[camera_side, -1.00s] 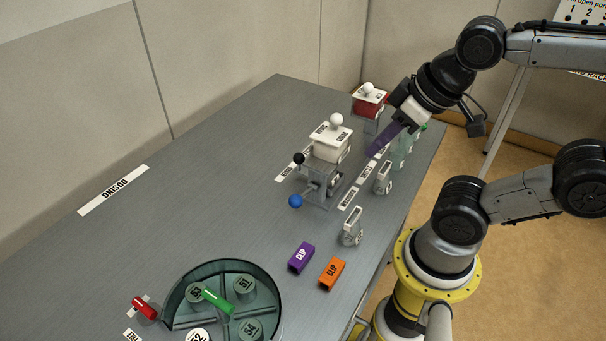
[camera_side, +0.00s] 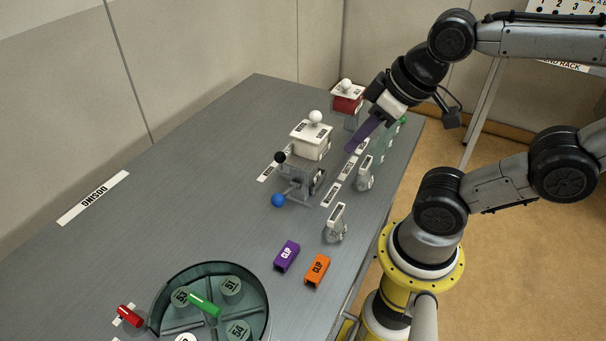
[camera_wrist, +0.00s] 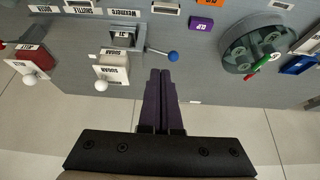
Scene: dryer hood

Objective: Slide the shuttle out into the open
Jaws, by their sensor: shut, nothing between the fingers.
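A grey dosing stand carries a white hopper (camera_side: 311,139) with a white ball on top. The hopper also shows in the wrist view (camera_wrist: 114,68). A rod with a blue ball (camera_side: 278,200) sticks out low on the stand, and the ball also shows in the wrist view (camera_wrist: 173,56). A black ball (camera_side: 280,157) sits higher up. My gripper (camera_side: 352,148) has purple fingers, shut and empty, above the table beyond the stand. Its fingertips (camera_wrist: 160,73) appear near the blue ball in the wrist view.
A red hopper (camera_side: 347,100) stands behind the white one. Small clear containers (camera_side: 336,224) line the table's right side. Purple (camera_side: 287,256) and orange (camera_side: 317,270) clips lie in front. A round green sectioned tray (camera_side: 262,292) sits at the near end. The table's left side is mostly clear.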

